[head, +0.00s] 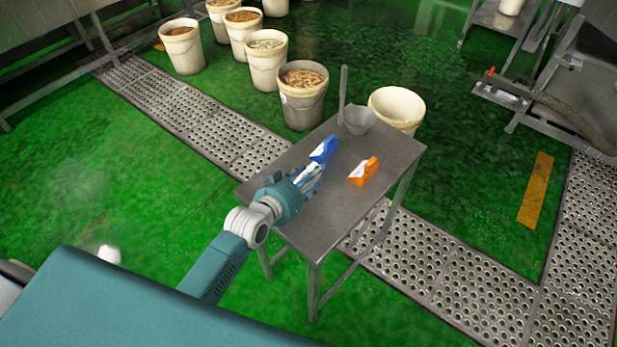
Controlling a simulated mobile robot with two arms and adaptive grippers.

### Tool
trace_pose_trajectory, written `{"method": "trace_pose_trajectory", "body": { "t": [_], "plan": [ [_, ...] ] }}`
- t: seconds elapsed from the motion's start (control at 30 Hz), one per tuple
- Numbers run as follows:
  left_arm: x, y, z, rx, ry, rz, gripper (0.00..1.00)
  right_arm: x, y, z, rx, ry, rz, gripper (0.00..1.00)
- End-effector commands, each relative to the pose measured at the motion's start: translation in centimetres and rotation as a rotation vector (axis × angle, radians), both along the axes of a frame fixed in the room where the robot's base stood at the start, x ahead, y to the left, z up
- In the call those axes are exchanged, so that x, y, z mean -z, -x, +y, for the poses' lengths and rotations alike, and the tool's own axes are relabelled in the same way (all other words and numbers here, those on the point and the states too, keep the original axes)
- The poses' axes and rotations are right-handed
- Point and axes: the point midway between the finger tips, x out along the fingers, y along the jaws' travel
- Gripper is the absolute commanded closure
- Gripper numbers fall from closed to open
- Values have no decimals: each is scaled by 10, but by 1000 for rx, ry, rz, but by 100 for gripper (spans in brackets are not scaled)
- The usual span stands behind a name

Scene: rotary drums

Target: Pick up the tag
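A blue and white tag (323,150) lies on the small metal table (325,229), near its middle left. An orange and white tag (363,171) lies to its right on the same table. My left gripper (313,174) reaches over the table's left side from the lower left, its fingers pointing at the blue tag. The fingertips are close to the blue tag's near end; I cannot tell whether they touch it. The fingers are small and partly hidden by the wrist, so their opening is unclear. My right gripper is not in view.
A grey scoop (358,119) with an upright handle stands at the table's far end. Behind the table are a bucket of brown pieces (303,106) and a cream bucket (396,107). More buckets stand at the back left. The table's near right part is clear.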

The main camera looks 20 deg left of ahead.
Motion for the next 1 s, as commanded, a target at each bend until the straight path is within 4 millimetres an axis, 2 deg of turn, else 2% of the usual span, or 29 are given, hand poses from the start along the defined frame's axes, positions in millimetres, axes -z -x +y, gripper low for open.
{"method": "trace_pose_trajectory", "body": {
  "t": [0.2,0.27,0.43,0.83,1.0],
  "plan": [
    [1,-1,0,0,0,0,57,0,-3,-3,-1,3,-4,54],
    [1,-1,0,0,0,0,67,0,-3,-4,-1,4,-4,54],
    [1,-1,0,0,1,0,100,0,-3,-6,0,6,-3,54],
    [-1,-1,0,0,1,0,100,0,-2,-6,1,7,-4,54],
    [-14,-1,0,1,2,-3,100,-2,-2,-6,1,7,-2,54]
  ]
}}
